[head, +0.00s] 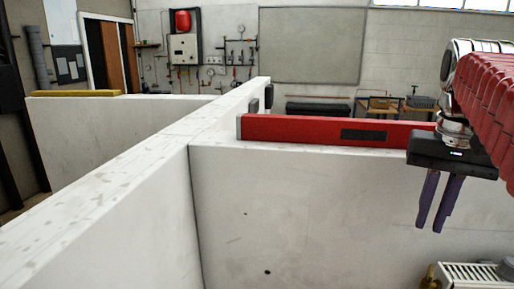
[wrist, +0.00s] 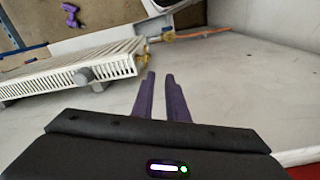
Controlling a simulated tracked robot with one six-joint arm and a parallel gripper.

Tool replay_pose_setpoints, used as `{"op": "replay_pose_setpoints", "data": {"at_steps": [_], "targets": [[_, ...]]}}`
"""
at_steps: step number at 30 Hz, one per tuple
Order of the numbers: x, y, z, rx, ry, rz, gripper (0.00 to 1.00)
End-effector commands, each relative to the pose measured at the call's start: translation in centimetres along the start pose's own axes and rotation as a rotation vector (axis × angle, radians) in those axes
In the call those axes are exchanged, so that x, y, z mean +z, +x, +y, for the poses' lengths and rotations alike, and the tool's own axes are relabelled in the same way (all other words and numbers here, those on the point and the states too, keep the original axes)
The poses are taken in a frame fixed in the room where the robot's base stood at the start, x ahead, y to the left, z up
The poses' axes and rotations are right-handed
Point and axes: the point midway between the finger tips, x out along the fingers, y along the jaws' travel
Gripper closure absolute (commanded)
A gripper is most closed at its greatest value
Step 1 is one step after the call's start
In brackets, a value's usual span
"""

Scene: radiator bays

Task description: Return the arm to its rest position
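My gripper (head: 429,228) hangs at the right of the head view, fingers pointing down, in front of the white partition wall. Its two purple fingers stand a little apart with nothing between them. In the wrist view the fingers (wrist: 160,76) also show a narrow gap and hold nothing. The red-covered arm (head: 485,90) reaches in from the right edge. The gripper is above and left of a white radiator (head: 478,270), which is mostly cut off at the bottom right. The radiator also shows at the left of the wrist view (wrist: 105,67).
A red spirit level (head: 295,130) lies on the wall top, its right end near my gripper body. White partition walls (head: 110,190) divide the bays. A yellow level (head: 75,93) lies on the far left wall. A purple object (wrist: 70,14) lies on the floor beyond the radiator.

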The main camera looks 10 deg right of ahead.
Motion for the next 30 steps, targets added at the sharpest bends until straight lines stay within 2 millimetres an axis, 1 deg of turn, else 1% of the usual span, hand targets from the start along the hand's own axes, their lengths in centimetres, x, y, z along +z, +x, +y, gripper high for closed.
{"op": "replay_pose_setpoints", "data": {"at_steps": [1,6,11,15,24,27,30], "targets": [[0.9,0.7,-1.1,-0.004,-0.035,0.019,0.87],[3.2,3.5,-4.4,-0.02,-0.142,0.094,0.87],[5.8,6.4,-7.0,-0.041,-0.24,0.162,0.87],[8.2,9.2,-9.0,-0.064,-0.325,0.221,0.87],[13.8,15.6,-12.2,-0.126,-0.502,0.345,0.87],[15.3,17.5,-12.8,-0.146,-0.55,0.378,0.87],[16.3,18.7,-13.2,-0.159,-0.579,0.399,0.87]]}}
